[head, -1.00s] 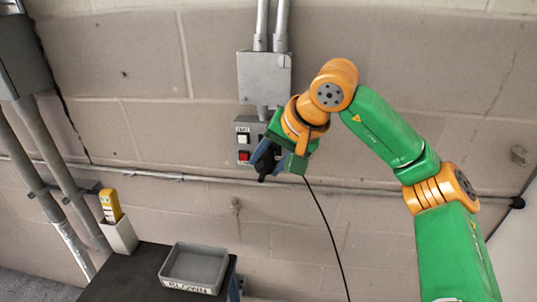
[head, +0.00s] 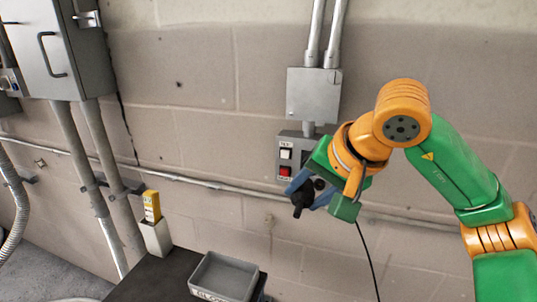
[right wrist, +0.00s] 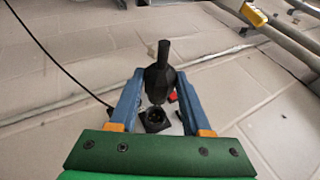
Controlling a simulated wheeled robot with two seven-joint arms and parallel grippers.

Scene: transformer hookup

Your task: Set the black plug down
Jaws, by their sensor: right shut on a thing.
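The black plug (head: 303,202) is held between the blue fingers of my right gripper (head: 306,187), in front of the wall and apart from the table. In the right wrist view the plug (right wrist: 160,80) stands between the two fingers, its narrow end pointing away. A dark square socket (right wrist: 156,121) shows near the finger bases there. A thin black cable (head: 368,260) hangs below the right gripper; where it joins is hidden. My left gripper is out of view.
A grey control box (head: 284,157) with a white and a red button is on the wall behind the gripper. A grey tray (head: 224,275) and a yellow device (head: 152,206) in a white holder (head: 155,238) are at the dark table (head: 150,280). A grey cabinet (head: 45,55) hangs upper left.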

